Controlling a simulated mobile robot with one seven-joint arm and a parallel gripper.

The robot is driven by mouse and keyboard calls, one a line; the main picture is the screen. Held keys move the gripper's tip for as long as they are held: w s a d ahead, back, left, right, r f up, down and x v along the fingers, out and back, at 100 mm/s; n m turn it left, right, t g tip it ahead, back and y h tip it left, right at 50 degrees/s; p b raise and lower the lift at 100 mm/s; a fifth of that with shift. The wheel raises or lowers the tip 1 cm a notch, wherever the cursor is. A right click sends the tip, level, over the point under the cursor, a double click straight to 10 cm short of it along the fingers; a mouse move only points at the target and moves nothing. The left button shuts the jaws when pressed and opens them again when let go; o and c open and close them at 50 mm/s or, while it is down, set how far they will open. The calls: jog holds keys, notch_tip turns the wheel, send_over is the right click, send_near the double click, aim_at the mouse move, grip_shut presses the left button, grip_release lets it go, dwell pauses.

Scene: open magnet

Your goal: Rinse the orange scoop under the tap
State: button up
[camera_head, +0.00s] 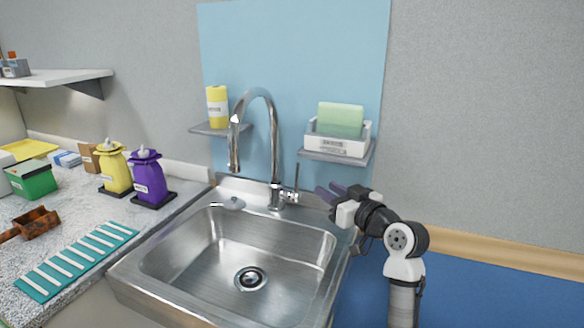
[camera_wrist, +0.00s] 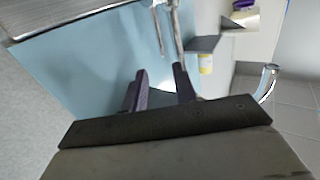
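The orange scoop (camera_head: 38,222), marbled with dark brown, lies on the counter at the far left in the head view, its handle running off the left edge. The chrome tap (camera_head: 274,140) stands behind the sink with its arched spout over the basin; no water stream shows. Its thin lever (camera_head: 296,180) is at the right of its base. My gripper (camera_head: 329,192) is right of the lever, near the sink's back right corner, with its fingers pointing left. In the wrist view its two dark fingers (camera_wrist: 162,88) are apart with nothing between them.
The steel sink (camera_head: 322,290) is empty. A teal ribbed mat (camera_head: 112,229), purple bottle (camera_head: 150,180), yellow bottle (camera_head: 115,168) and green box (camera_head: 36,181) are on the left counter. Wall shelves hold a yellow can (camera_head: 217,106) and a white tray (camera_head: 352,147) with a green block.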

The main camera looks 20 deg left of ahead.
jog(key=p, duration=0.4)
send_over(298, 192)
jog(key=shift+w+a, duration=0.1)
grip_shut()
